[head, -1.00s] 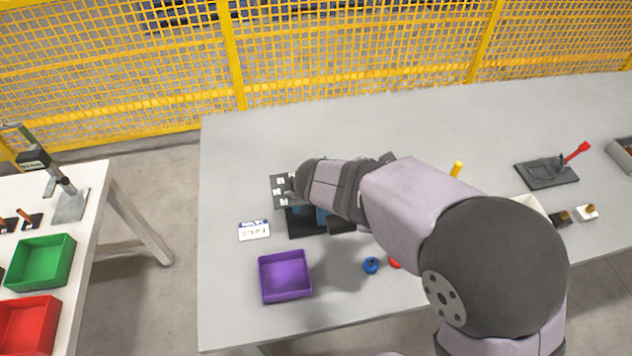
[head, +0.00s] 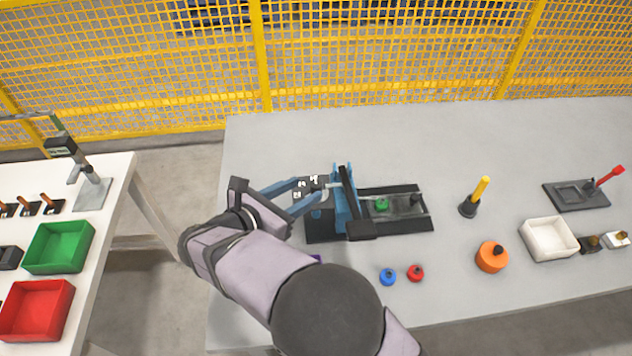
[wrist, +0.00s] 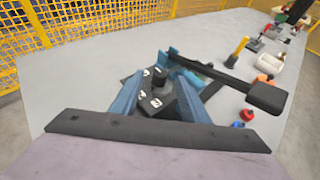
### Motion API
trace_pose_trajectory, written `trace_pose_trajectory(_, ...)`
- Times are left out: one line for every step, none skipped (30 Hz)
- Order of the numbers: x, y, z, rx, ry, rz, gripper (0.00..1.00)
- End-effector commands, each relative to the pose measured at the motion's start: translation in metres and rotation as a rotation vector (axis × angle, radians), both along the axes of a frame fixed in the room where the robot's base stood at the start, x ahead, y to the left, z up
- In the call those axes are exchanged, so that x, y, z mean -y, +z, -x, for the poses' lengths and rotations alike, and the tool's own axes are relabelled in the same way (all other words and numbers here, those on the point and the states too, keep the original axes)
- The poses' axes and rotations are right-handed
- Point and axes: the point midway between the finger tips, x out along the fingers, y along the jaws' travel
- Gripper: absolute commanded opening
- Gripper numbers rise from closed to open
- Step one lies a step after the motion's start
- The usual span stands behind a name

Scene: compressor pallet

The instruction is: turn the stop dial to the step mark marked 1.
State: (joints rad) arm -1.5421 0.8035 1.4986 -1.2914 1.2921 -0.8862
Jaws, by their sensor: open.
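The stop dial (head: 305,187) is a dark plate with white number marks at the left of the fixture. In the wrist view the dial's dark knob (wrist: 157,79) stands up behind several white marks; the numbers are too small to read surely, and I cannot tell which mark it points to. My gripper (head: 316,192) reaches in from the left with its blue fingers apart. In the wrist view my gripper (wrist: 160,82) has a finger on each side of the dial; I cannot tell whether either touches the knob.
The fixture (head: 400,222) has a blue upright, a black lever arm and a green piece (head: 382,204). Blue (head: 388,276) and red (head: 416,272) knobs, an orange puck (head: 491,257), a yellow-handled tool (head: 480,190) and a white tray (head: 549,238) stand to the right. The back table is clear.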

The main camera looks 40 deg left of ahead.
Motion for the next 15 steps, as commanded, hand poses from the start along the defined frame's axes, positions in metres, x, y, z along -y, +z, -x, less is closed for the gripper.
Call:
trace_pose_trajectory(0.001, -0.002, -0.007, -0.001, -0.004, 0.002, 0.41)
trace_pose_trajectory(0.001, -0.003, -0.01, -0.002, -0.004, 0.002, 0.41)
trace_pose_trajectory(0.001, -0.005, -0.015, -0.001, -0.005, 0.002, 0.41)
trace_pose_trajectory(0.001, -0.006, -0.019, -0.001, -0.004, 0.001, 0.41)
trace_pose_trajectory(0.001, -0.008, -0.023, -0.001, -0.004, 0.001, 0.41)
trace_pose_trajectory(0.001, -0.01, -0.028, -0.002, -0.004, 0.002, 0.41)
trace_pose_trajectory(0.001, -0.012, -0.031, -0.002, -0.004, 0.002, 0.41)
trace_pose_trajectory(0.002, -0.013, -0.035, -0.001, -0.005, 0.002, 0.41)
trace_pose_trajectory(0.001, -0.015, -0.039, -0.001, -0.004, 0.001, 0.41)
trace_pose_trajectory(0.001, -0.016, -0.042, -0.001, -0.003, 0.0, 0.41)
trace_pose_trajectory(0.001, -0.017, -0.044, -0.002, -0.003, 0.0, 0.41)
trace_pose_trajectory(0.001, -0.019, -0.048, -0.002, -0.004, -0.001, 0.41)
trace_pose_trajectory(0.001, -0.02, -0.05, -0.002, -0.004, -0.001, 0.41)
trace_pose_trajectory(0.001, -0.021, -0.052, -0.001, -0.004, -0.001, 0.41)
trace_pose_trajectory(0.001, -0.021, -0.053, -0.001, -0.003, -0.001, 0.41)
